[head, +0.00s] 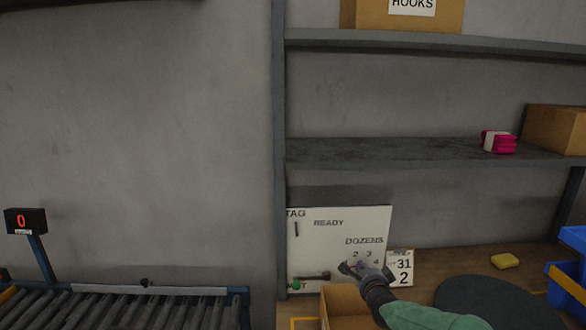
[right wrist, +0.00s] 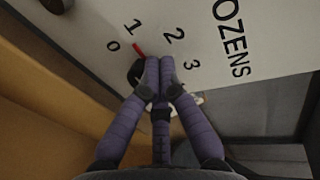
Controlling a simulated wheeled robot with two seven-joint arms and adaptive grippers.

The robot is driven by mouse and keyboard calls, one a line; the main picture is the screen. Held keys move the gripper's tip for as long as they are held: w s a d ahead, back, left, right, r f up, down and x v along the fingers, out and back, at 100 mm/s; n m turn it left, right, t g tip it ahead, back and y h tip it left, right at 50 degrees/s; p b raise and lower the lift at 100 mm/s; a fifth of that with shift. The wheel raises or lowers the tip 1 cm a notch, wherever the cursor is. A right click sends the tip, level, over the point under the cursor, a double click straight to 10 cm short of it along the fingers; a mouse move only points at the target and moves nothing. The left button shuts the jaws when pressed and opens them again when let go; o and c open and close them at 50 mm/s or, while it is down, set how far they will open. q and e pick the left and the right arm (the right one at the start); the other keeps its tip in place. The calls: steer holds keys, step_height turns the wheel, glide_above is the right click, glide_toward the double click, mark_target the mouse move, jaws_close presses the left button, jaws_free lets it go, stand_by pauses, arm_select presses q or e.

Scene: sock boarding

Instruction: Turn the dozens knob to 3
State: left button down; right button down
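The white panel (head: 335,235) stands upright behind the table, with a DOZENS label and a dial of numbers. In the head view my right gripper (head: 363,268) covers the dozens knob. In the right wrist view the black dozens knob (right wrist: 135,72) shows partly beside and behind my right fingertips (right wrist: 159,68). Its red pointer (right wrist: 139,49) points at about 1; the numbers 0 to 3 show around it. The right fingers are drawn together at the knob; no part of it shows clearly between them. My left gripper is in neither view.
An open cardboard box (head: 345,305) stands just below the right gripper. A card with 31 and 2 (head: 400,268) is right of the panel. A dark round mat (head: 490,305), a yellow block (head: 505,261) and blue bins (head: 570,265) lie further right. A roller conveyor (head: 150,308) is at left.

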steer(key=shift+s+d+f+b, duration=0.15)
steer(key=shift+f+b, duration=0.1)
steer(key=shift+b, duration=0.35)
stand_by(0.5)
steer(key=shift+d+r+b, duration=0.15)
steer(key=shift+d+b, duration=0.25)
steer(key=shift+b, duration=0.5)
steer(key=shift+d+r, duration=0.1)
steer(key=shift+d, duration=0.1)
steer(key=shift+d, duration=0.35)
steer(key=shift+d+f, duration=0.2)
steer(key=shift+d, duration=0.15)
steer(key=shift+r, duration=0.15)
